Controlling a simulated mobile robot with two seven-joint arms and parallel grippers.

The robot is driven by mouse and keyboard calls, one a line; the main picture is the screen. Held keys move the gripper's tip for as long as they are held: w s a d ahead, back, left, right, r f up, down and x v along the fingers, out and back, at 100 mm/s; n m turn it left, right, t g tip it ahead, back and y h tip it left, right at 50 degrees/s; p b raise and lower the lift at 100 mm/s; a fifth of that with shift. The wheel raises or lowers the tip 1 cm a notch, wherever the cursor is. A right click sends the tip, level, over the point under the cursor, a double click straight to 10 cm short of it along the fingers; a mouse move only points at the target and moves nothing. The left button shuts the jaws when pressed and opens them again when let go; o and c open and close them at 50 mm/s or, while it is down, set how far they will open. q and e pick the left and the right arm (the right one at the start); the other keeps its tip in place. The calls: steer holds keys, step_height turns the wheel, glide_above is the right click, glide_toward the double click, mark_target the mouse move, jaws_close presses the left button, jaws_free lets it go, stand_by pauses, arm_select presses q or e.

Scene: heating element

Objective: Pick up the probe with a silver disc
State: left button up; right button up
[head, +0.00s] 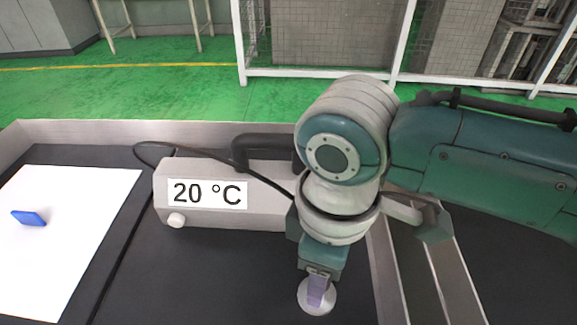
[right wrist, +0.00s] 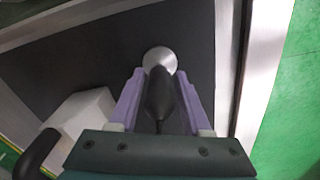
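The probe has a black handle (right wrist: 159,96) and a round silver disc (right wrist: 160,59) at its end. In the right wrist view the handle lies between the two purple fingers of my right gripper (right wrist: 160,75), with the disc just beyond the fingertips. I cannot tell whether the fingers press on the handle. In the head view the disc (head: 317,298) shows below my right gripper (head: 318,290), over the dark surface, and the handle is hidden. My left gripper is in neither view.
A grey box reading "20 °C" (head: 207,194), with a knob (head: 176,220) and black cable (head: 190,152), stands left of my right arm. A blue block (head: 29,218) lies on a white sheet (head: 75,235) at left. A raised metal rim (head: 388,275) runs right of the gripper.

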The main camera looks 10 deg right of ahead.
jaws_close()
stand_by(0.5)
